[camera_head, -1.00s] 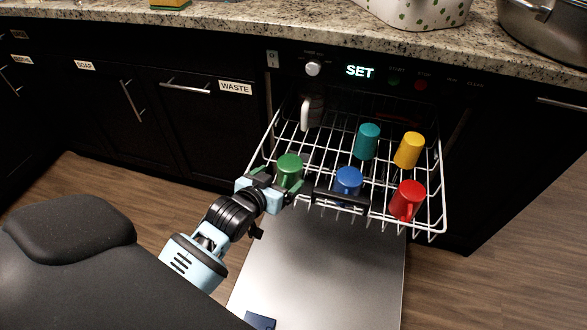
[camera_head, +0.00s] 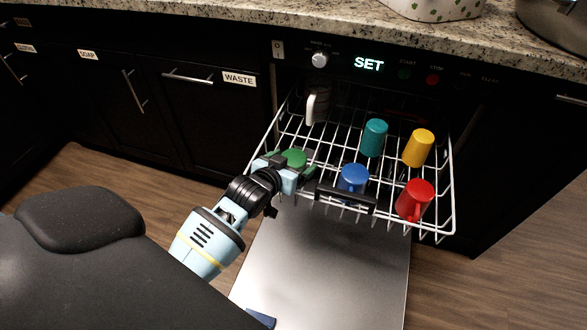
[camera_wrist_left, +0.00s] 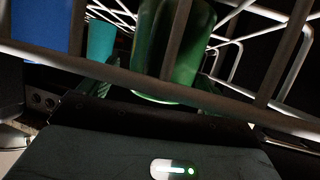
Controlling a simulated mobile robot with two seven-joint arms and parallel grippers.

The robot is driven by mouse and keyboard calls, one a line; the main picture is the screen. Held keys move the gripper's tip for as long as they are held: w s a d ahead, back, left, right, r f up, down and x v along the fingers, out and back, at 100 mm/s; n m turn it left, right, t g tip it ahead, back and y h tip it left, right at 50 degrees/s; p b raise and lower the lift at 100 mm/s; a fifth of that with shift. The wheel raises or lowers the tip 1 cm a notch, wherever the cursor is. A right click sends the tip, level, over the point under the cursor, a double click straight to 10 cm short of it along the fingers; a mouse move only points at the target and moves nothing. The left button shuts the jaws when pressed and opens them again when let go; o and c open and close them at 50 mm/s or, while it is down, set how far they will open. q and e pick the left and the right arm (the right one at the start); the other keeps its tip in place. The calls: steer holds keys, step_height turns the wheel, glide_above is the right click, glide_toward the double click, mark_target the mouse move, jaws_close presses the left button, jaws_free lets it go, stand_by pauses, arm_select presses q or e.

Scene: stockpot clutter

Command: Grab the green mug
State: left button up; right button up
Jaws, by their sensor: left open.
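The green mug (camera_head: 294,157) stands in the left front part of the pulled-out white dishwasher rack (camera_head: 447,190). Its lower part is hidden in the head view by my left gripper (camera_head: 291,166). That gripper is open at the rack's front left, close against the mug, with its fingers reaching toward the mug's sides. In the left wrist view the green mug (camera_wrist_left: 187,50) stands upright just ahead, behind rack wires. The fingertips are partly hidden there, so I cannot tell whether they touch it. My right gripper is not in view.
A blue mug (camera_head: 353,180) stands close to the right of the green one. Teal (camera_head: 374,138), yellow (camera_head: 418,148) and red (camera_head: 415,199) mugs stand farther right, and a pale mug (camera_head: 317,105) at the back. A dark rack handle (camera_head: 346,200) crosses the front above the open door (camera_head: 330,260).

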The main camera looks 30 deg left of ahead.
arm_select(q)
steer(key=shift+b+x, duration=0.3)
steer(key=shift+x, duration=1.05)
steer(key=shift+f, duration=0.1)
steer(key=shift+c, duration=0.2)
steer(key=c, duration=1.2)
